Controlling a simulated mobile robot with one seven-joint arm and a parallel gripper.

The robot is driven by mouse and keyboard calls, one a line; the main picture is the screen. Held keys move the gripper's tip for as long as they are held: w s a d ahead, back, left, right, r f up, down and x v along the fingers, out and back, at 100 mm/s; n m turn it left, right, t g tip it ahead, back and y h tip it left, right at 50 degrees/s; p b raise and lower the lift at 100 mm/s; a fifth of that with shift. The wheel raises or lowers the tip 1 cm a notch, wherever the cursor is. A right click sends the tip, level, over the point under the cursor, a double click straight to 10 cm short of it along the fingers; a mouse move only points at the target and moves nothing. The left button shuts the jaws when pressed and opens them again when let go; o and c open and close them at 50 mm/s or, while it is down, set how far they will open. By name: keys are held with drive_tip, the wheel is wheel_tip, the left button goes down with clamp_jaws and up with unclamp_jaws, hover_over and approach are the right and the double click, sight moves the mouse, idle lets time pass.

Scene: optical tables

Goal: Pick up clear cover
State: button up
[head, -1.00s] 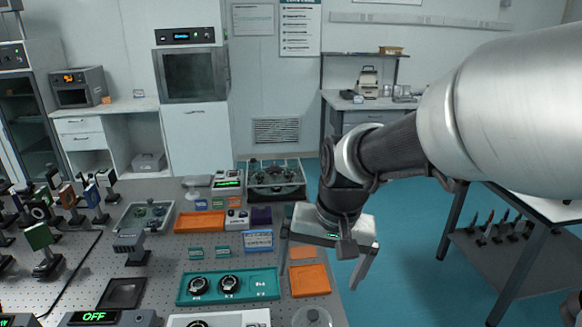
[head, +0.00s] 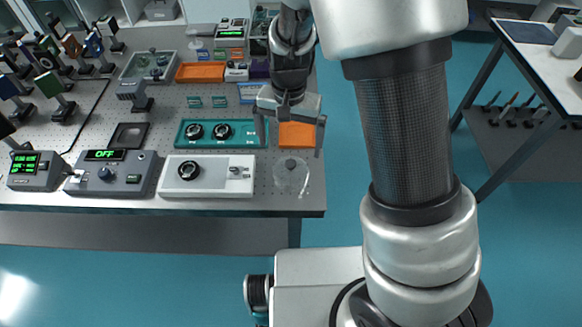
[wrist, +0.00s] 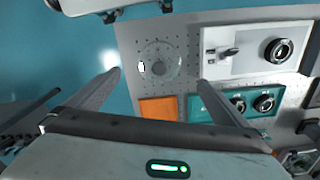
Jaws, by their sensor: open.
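The clear cover (head: 291,175) is a round, see-through dome with a small knob. It sits on the front right corner of the perforated optical table (head: 240,204). In the wrist view the clear cover (wrist: 158,64) shows between and beyond my fingertips. My gripper (head: 289,147) is open and empty, with its fingers spread wide above the orange tray, just behind the cover in the head view. The gripper's two fingers also show in the wrist view (wrist: 160,78). Nothing hides the cover, but its clear edges are faint.
An orange mat (head: 297,134) lies just behind the cover. A white panel with a black knob (head: 208,178) lies to its left, and a teal tray (head: 250,140) behind that. The table's right and front edges are close to the cover, with blue floor beyond.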

sight(290, 165)
wheel_tip(290, 165, down, 12)
drive_tip(key=shift+f, duration=0.25)
idle(0.3)
drive_tip(key=shift+c, duration=0.4)
drive_tip(key=c, duration=0.9)
